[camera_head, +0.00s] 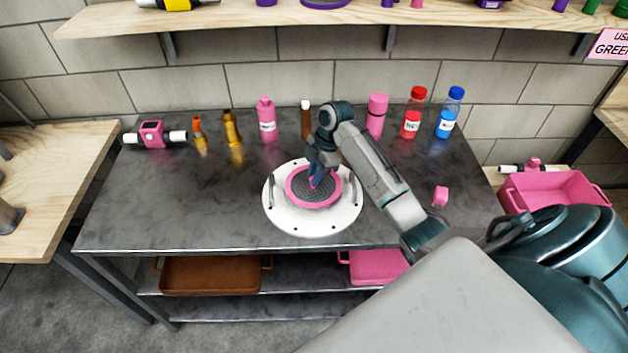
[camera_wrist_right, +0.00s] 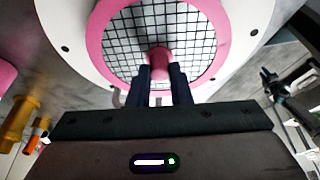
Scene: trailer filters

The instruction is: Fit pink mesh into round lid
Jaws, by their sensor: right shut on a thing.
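The pink mesh (camera_head: 297,200) is a round dark grid with a pink rim and a pink knob in its middle. It lies over the centre of the white round lid (camera_head: 290,221), which has bolt holes around its edge and two handles. My right gripper (camera_head: 317,184) points down and is shut on the pink knob. In the right wrist view the fingers (camera_wrist_right: 162,88) pinch the knob, with the mesh (camera_wrist_right: 125,62) and the white lid (camera_wrist_right: 76,70) beyond. I cannot tell whether the mesh is fully seated. My left gripper is not in view.
The lid rests on a dark metal table (camera_head: 160,225). Several bottles stand along the back, including a pink bottle (camera_head: 267,121) and a red bottle (camera_head: 413,114). A small pink block (camera_head: 440,196) lies right of my right arm. The table's left front is clear.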

